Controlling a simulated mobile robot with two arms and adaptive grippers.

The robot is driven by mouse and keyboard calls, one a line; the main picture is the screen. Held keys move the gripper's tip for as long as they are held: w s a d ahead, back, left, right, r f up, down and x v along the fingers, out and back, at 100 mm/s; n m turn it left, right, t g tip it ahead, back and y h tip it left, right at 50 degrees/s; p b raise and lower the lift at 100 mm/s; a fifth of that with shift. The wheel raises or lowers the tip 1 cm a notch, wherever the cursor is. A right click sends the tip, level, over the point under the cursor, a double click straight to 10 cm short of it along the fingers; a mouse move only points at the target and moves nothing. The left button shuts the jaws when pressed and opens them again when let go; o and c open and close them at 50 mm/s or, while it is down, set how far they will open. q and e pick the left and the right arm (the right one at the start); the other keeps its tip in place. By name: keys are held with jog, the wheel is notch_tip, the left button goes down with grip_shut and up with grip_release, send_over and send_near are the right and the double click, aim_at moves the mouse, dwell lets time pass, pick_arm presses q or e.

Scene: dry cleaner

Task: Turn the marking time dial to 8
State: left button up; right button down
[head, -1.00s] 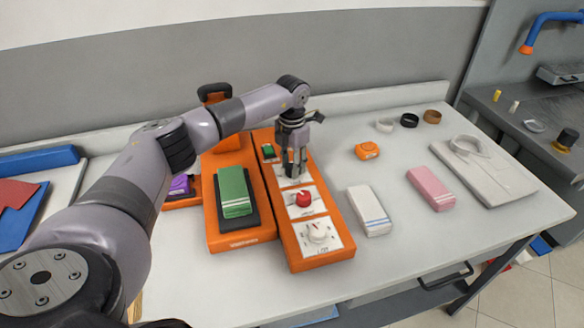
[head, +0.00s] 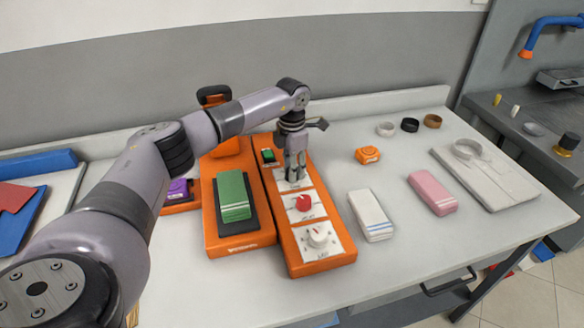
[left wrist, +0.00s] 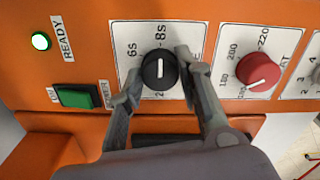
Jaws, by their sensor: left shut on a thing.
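The marking time dial is a black round knob (left wrist: 161,71) with a white pointer line, on a white plate marked 6s and 8s, in the left wrist view. The line points up in the picture, roughly toward the 8s mark; its exact alignment is hard to tell. My left gripper (left wrist: 157,76) has one finger on each side of the knob and is shut on it. In the head view my left gripper (head: 294,177) points down at the far plate of the orange control panel (head: 320,264) and hides the knob. My right gripper is not in view.
A red knob (head: 304,203) and a white knob (head: 318,235) sit nearer on the panel. A green button (left wrist: 78,97) and lit READY lamp (left wrist: 40,41) are beside the dial. A green folded cloth (head: 235,196) lies left; a white folded cloth (head: 371,214) lies right.

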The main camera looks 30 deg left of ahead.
pick_arm(q)
jog(key=o, duration=1.2)
jog(key=shift+r, duration=0.15)
notch_tip(320, 180, up, 12)
jog(key=shift+f, duration=0.1)
